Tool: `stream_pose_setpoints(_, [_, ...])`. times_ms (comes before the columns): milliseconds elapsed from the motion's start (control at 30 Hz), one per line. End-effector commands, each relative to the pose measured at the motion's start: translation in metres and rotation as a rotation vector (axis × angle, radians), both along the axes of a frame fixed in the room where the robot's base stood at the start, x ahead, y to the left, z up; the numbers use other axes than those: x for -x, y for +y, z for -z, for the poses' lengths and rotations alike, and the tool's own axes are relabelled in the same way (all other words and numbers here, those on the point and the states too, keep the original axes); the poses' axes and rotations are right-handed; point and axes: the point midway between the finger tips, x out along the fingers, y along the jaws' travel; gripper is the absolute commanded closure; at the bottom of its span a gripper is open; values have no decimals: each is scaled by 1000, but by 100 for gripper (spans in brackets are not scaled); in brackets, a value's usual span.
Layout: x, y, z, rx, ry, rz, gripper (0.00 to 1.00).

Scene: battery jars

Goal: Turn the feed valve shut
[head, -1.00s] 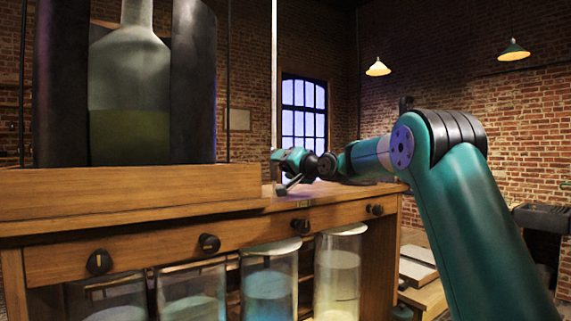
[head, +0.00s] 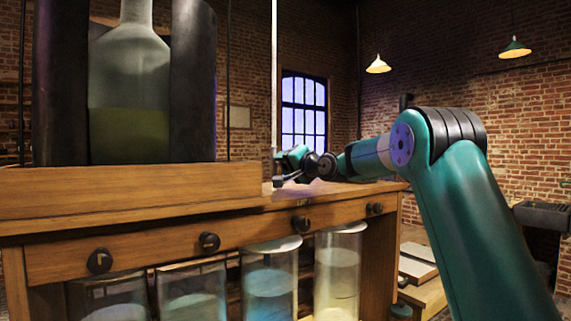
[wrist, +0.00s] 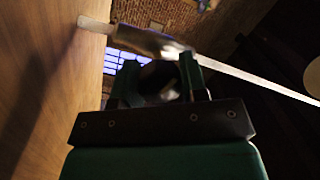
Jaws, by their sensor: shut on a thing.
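The feed valve appears to be the metal fitting (wrist: 150,40) on a thin pale pipe (wrist: 250,76) in the wrist view. The same pipe (head: 274,80) rises upright from the bench in the head view. My gripper (head: 284,180) is beside the pipe's foot, just above the bench top. In the wrist view my gripper (wrist: 158,78) is shut on a dark rounded part, which seems to be the valve's handle. A small grey lever shows at the gripper in the head view. The exact grip is dark and partly hidden by the fingers.
The wooden bench (head: 150,242) has several black knobs on its front and glass jars (head: 270,280) below. A low side table is at right.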

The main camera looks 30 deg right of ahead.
Motion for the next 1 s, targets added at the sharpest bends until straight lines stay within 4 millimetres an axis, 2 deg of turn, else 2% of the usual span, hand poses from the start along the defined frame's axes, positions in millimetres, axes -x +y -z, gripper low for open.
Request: stream_pose_setpoints(1000, [0, 0, -1, -958, 32, 2, 84])
